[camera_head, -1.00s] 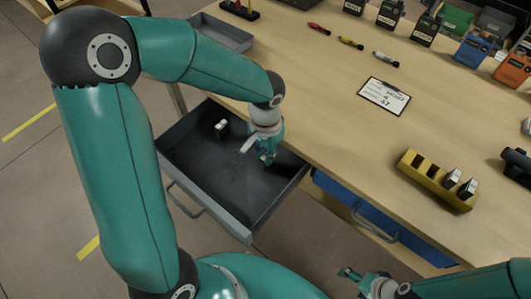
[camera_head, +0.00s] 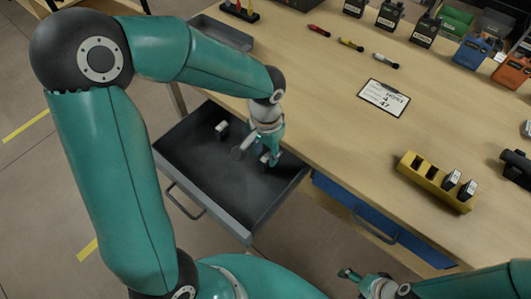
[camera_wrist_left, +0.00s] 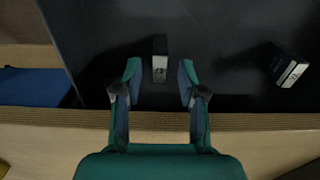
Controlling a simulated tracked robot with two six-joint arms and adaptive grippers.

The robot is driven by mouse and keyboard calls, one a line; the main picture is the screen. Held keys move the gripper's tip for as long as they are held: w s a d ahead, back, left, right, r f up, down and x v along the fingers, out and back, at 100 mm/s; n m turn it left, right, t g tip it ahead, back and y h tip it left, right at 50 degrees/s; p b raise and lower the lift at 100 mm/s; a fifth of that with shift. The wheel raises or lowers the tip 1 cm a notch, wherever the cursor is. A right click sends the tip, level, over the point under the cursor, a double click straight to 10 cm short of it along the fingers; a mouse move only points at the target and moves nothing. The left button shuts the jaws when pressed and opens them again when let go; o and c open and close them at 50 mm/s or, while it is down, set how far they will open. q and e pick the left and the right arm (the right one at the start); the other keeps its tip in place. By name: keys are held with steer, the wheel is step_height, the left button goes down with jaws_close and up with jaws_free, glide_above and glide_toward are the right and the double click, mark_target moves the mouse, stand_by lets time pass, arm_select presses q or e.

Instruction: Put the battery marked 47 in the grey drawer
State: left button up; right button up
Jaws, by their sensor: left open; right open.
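The grey drawer (camera_head: 180,150) is pulled out from the workbench. My left gripper (camera_head: 266,155) is inside it, pointing down and open. One battery (camera_wrist_left: 160,60) lies on the drawer floor between and slightly beyond the open fingertips (camera_wrist_left: 157,80), with a gap on both sides. A second battery (camera_wrist_left: 290,72) lies apart to the right in the left wrist view; in the head view it is the small white-ended block (camera_head: 221,128). I cannot read either battery's number surely. My right gripper (camera_head: 350,276) is open and empty, low in front of the bench.
A yellow holder (camera_head: 425,180) on the bench has two batteries upright in it and empty slots. A card (camera_head: 384,97) shows "47". A blue drawer (camera_head: 360,215) is to the right.

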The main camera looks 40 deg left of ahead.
mark_target(266, 157)
arm_select(q)
step_height(266, 157, up, 10)
steer(key=p, duration=0.1)
steer(key=shift+r, duration=0.25)
stand_by(0.4)
